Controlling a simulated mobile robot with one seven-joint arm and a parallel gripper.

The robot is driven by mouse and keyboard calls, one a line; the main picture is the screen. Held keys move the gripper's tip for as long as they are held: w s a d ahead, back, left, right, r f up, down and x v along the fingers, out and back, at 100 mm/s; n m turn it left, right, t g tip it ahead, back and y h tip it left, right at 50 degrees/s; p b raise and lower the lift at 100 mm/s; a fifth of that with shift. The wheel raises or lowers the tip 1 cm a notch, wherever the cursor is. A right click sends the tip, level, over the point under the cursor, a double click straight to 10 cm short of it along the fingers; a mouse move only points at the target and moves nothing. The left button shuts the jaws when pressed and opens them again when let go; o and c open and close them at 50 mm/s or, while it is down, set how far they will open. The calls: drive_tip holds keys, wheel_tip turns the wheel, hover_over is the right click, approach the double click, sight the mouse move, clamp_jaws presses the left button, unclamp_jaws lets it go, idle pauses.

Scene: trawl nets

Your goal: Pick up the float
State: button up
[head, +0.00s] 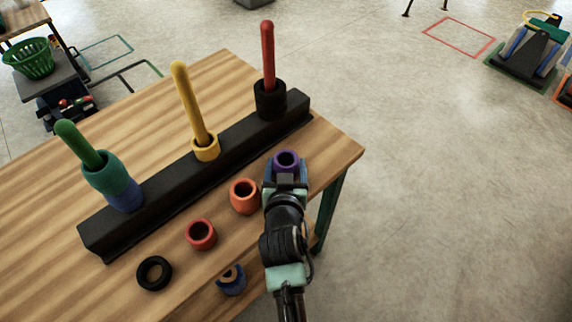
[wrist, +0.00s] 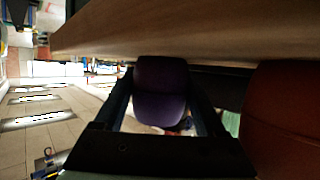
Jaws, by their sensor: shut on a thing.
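A purple ring-shaped float (head: 286,159) is between the fingers of my gripper (head: 286,174) near the table's right end, in front of the black peg bar. In the wrist view the purple float (wrist: 160,92) fills the gap between the two fingers (wrist: 160,108), which are shut on it. Its top opening faces up in the head view. It is at or very near the tabletop; I cannot tell whether it touches. My gripper hides its near side.
An orange ring (head: 244,196) stands close left of my gripper. A red ring (head: 201,234), a black ring (head: 154,273) and a blue ring (head: 231,280) lie nearer. The black bar (head: 160,199) carries green, yellow and red pegs with rings.

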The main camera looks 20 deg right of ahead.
wheel_tip(320, 180, up, 10)
drive_tip(key=p, duration=0.2)
idle(0.3)
idle(0.5)
